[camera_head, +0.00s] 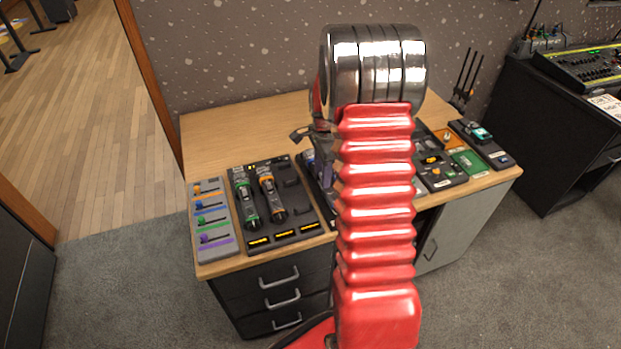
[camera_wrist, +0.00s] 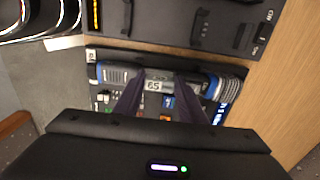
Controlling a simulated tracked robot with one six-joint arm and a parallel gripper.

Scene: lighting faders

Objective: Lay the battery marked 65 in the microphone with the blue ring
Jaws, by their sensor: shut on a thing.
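My gripper (camera_wrist: 160,90) points down over the desk, its two dark fingers shut on the battery marked 65 (camera_wrist: 157,86). The battery's pale label shows between the fingertips. The microphone with the blue ring (camera_wrist: 228,86) lies lengthwise in a dark tray (camera_wrist: 92,54), with blue bands near both ends. The battery appears over the middle of this microphone; I cannot tell whether it touches it. In the head view my gripper (camera_head: 322,170) is partly hidden behind my red arm, which also covers most of this microphone.
To the left, a dark tray (camera_head: 283,238) holds a microphone with a green ring (camera_head: 245,205) and one with an orange ring (camera_head: 270,197). A grey fader panel (camera_head: 212,247) sits at the desk's left end. Green boards (camera_head: 467,162) and small devices stand at right. The desk's back left (camera_head: 225,140) is clear.

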